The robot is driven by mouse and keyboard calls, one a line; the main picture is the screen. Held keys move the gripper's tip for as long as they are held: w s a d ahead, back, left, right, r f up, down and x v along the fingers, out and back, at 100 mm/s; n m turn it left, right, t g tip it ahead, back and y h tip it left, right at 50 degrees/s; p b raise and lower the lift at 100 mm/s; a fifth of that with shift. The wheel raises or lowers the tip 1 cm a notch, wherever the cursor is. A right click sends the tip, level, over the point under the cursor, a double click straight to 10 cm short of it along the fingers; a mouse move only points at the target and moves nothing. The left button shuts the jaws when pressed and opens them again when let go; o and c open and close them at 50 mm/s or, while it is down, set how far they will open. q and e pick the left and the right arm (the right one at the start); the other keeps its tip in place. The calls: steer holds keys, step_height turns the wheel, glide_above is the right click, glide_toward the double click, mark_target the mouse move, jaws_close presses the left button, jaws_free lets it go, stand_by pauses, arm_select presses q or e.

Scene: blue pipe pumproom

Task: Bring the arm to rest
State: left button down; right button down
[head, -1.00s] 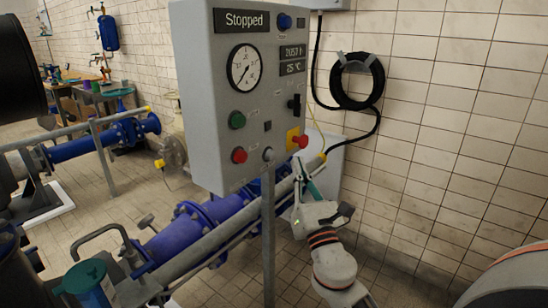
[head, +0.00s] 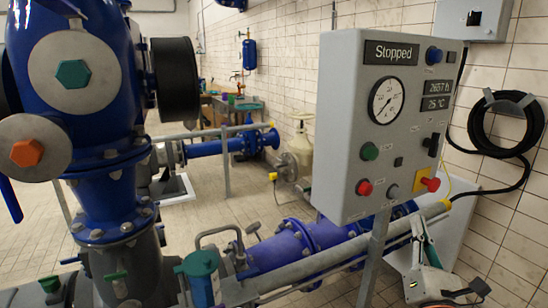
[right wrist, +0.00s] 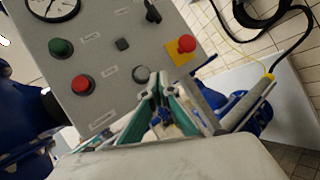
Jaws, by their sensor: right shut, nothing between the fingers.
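My right gripper (head: 419,226) shows at the lower right of the head view, below the right end of the grey control panel (head: 347,170). Its slim fingers with teal pads point up, shut and empty. In the right wrist view the fingers (right wrist: 165,82) stand close together in front of the panel's lower edge, below a grey button (right wrist: 141,73); I cannot tell the gap to the panel. My right arm beyond the wrist is cut off by the frame. My left gripper is not in view.
The panel reads "Stopped" and carries green (head: 369,151) and red (head: 364,187) buttons and a red knob on yellow (head: 430,184). A grey rail (head: 290,272) and blue pipe (head: 270,247) run below. A black hose coil (head: 487,124) hangs on the tiled wall.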

steer(key=s+a+f+m+g+y, duration=0.2)
steer(key=a+f+m, duration=0.15)
steer(key=f, duration=0.55)
steer(key=s+a+f+m+g+y, duration=0.1)
steer(key=s+a+f+m+g, duration=0.15)
steer(key=f+m, duration=0.45)
steer(key=s+a+f+m+g+y, duration=0.2)
steer(key=s+f, duration=0.1)
steer(key=f, duration=0.8)
steer(key=s+a+f+m+g+y, duration=0.1)
steer(key=s+a+f+m+g, duration=0.1)
steer(key=s+a+f+m, duration=0.2)
steer(key=s+a+f+m+g+y, duration=0.2)
steer(key=s+a+f+m, duration=0.3)
steer(key=s+f, duration=0.5)
steer(key=shift+s+f+m+g, duration=0.4)
steer(key=shift+f+m, duration=0.4)
steer(key=shift+m, duration=0.45)
